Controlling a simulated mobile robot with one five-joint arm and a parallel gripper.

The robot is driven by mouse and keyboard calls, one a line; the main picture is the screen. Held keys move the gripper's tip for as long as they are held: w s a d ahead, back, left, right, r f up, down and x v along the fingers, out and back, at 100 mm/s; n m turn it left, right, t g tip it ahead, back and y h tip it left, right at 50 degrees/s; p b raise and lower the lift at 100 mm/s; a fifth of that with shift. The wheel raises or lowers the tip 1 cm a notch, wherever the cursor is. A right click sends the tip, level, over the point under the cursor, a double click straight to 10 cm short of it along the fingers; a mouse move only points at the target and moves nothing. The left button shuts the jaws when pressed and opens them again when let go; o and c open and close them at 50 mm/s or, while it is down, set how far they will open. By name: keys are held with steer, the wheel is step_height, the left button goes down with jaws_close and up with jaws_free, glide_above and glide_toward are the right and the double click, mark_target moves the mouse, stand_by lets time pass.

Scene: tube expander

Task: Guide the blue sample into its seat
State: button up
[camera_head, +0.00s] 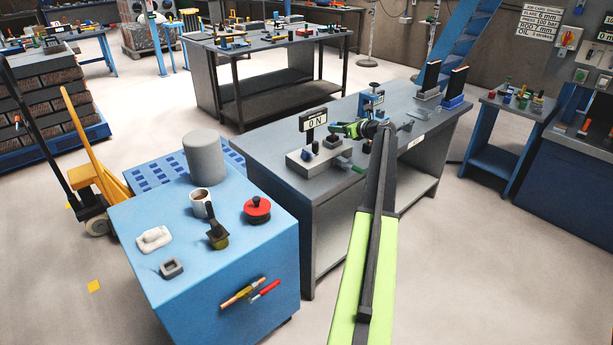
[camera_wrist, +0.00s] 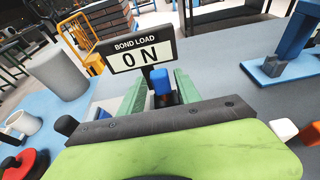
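A small blue block (camera_wrist: 161,80), which looks like the blue sample, shows between the two green fingers in the wrist view. A dark part lies just below it, and its lower end is hidden behind my wrist plate. My gripper (camera_wrist: 163,76) has a finger on each side of the block; I cannot tell whether they touch it. In the head view my gripper (camera_head: 334,129) is over the grey bench, above the pale fixture block (camera_head: 304,162). The seat cannot be made out. A sign (camera_wrist: 140,52) behind the block reads "BOND LOAD 0 N".
The sign (camera_head: 313,119) stands on a post close to my gripper. A blue stand (camera_wrist: 285,55) is to the right on the bench (camera_head: 262,150). A blue cabinet (camera_head: 165,235) carries a mug (camera_head: 201,206), a red-topped part (camera_head: 257,209) and a grey cylinder (camera_wrist: 58,73).

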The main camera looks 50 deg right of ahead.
steer(key=shift+s+r, duration=0.1)
steer(key=shift+s, duration=0.3)
steer(key=shift+o, duration=0.4)
steer(key=o, duration=0.5)
steer(key=o, duration=0.7)
